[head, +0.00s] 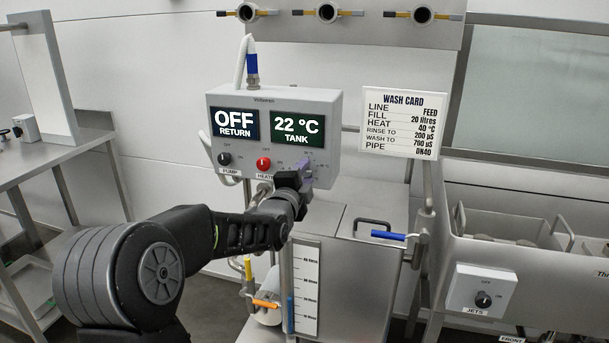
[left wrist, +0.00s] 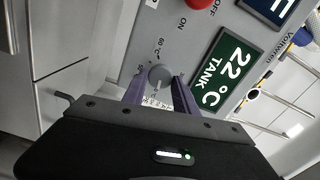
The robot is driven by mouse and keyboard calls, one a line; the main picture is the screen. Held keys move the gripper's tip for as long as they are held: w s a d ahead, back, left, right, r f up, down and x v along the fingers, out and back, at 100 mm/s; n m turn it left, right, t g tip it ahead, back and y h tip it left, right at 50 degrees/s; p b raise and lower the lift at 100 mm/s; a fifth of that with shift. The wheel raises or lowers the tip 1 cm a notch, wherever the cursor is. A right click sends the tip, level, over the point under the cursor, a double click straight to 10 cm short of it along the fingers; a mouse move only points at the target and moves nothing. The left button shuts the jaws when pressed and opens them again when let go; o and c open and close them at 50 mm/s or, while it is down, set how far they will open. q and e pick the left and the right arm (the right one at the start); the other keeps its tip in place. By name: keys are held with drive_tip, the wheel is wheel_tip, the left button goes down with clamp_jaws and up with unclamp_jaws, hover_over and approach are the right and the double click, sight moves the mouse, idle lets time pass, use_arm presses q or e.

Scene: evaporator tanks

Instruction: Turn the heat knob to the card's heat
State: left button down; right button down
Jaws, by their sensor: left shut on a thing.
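The grey heat knob (left wrist: 158,77) shows between my fingers in the left wrist view, with a printed scale around it. My left gripper (left wrist: 159,88) is shut on this knob. In the head view my left gripper (head: 303,175) is at the lower right of the control box (head: 325,125) and hides the knob. The tank display (head: 297,127) reads 22 °C; it also shows in the left wrist view (left wrist: 222,76). The wash card (head: 402,122) right of the box lists heat 40 °C. The knob's exact setting is too small to tell. My right gripper is out of view.
The pump switch (head: 224,159) and red heater switch (head: 263,163) are left of my gripper on the box. The return display (head: 235,123) reads OFF. A jets box (head: 482,290) is far right.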

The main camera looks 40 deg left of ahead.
use_arm(q)
drive_tip(key=shift+f, duration=0.1)
drive_tip(key=c, duration=1)
unclamp_jaws()
drive_tip(key=v, duration=0.7)
drive_tip(key=shift+s+d, duration=0.15)
drive_tip(key=shift+s, duration=0.25)
